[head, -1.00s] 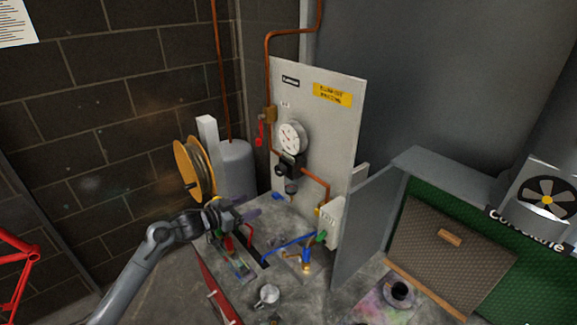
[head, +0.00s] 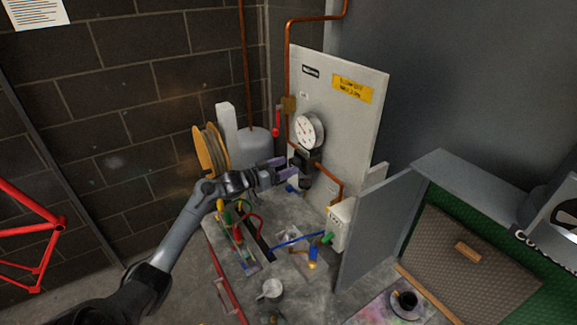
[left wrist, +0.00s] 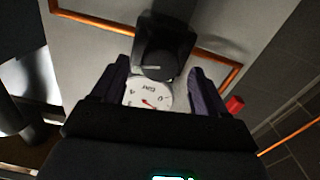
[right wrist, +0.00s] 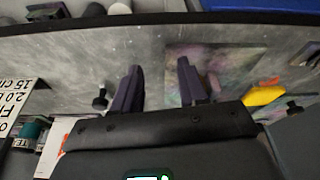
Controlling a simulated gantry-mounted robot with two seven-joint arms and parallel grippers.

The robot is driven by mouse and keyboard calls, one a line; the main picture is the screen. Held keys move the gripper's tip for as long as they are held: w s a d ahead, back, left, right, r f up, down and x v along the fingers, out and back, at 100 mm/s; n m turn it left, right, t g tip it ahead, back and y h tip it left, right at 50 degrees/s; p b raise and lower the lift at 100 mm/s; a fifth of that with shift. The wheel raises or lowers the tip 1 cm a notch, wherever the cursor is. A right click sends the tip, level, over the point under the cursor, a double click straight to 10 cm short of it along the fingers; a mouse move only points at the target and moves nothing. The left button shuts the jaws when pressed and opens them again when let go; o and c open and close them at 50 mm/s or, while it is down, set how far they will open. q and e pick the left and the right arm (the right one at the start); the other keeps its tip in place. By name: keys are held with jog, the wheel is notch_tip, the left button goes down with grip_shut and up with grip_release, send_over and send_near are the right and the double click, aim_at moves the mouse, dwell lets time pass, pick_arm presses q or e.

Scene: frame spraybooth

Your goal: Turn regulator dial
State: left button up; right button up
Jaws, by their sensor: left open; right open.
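The regulator is a dark block (head: 306,158) with a knob, on the copper pipe of the pale panel (head: 343,118). A round white gauge (head: 310,131) sits just above it. My left gripper (head: 284,170) is open and empty, its purple fingers close to the left of the regulator. In the left wrist view the dark knob (left wrist: 161,60), with a pale line on it, lies ahead between the open fingers (left wrist: 160,85), with the gauge face (left wrist: 152,97) beside it. Contact cannot be told. My right gripper (right wrist: 158,85) is open and empty in the right wrist view; it is out of the head view.
A red-handled valve (head: 277,122) is left of the gauge. A hose reel (head: 210,150) and grey tank (head: 252,152) stand behind the left arm. Coloured tools (head: 235,232), a metal mug (head: 270,289) and a blue rod (head: 300,240) lie on the bench. A grey partition (head: 378,232) stands at right.

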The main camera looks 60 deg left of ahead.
pick_arm(q)
jog(key=shift+w, duration=0.9)
jog(key=shift+c, duration=0.5)
jog(key=c, duration=1)
